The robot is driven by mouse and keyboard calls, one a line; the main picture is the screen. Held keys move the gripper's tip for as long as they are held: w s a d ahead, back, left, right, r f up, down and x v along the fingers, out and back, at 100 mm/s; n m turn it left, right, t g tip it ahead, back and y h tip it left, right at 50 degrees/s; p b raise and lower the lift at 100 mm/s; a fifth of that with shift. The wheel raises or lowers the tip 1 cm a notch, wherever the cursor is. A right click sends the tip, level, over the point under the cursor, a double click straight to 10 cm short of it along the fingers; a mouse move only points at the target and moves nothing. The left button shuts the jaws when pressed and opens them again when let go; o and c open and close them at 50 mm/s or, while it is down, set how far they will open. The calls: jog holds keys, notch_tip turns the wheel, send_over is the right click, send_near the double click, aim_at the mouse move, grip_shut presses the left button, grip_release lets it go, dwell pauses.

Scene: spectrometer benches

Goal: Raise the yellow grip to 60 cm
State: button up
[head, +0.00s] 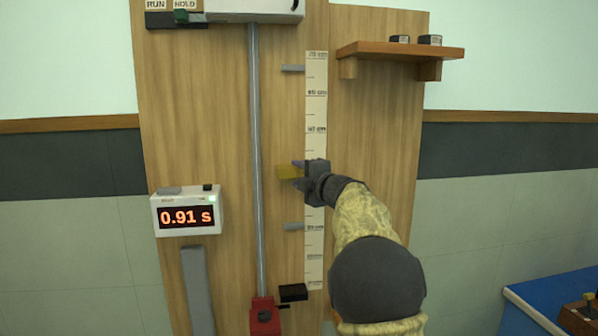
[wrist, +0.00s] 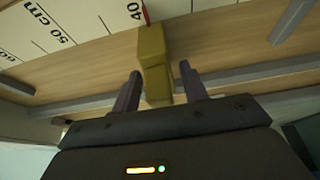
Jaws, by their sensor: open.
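The yellow grip (head: 286,172) sits on the wooden board, left of the white centimetre scale (head: 316,75). In the wrist view the yellow grip (wrist: 152,50) has a red pointer at its scale side, close to the 40 mark. My gripper (head: 299,172) reaches the grip from the right in the head view and covers part of the scale there. In the wrist view my gripper (wrist: 160,68) is open, with one finger on each side of the grip's lower part. Gaps show between the fingers and the grip.
Grey pegs stick out above (head: 292,68) and below (head: 293,227) the grip. A vertical metal rod (head: 256,150) stands to its left, with a red block (head: 264,318) at its foot. A timer (head: 186,212) reads 0.91 s. A wooden shelf (head: 400,51) is at upper right.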

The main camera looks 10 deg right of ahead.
aim_at(299, 171)
jog(key=shift+w+a, duration=0.1)
jog(key=shift+w, duration=0.05)
jog(key=shift+c, duration=0.4)
grip_shut()
notch_tip(299, 171, up, 20)
jog(key=p, duration=1.8)
jog(key=shift+o, duration=0.4)
grip_release()
jog(key=b+v, duration=0.7)
jog(key=v, duration=1)
jog(key=shift+s, duration=0.25)
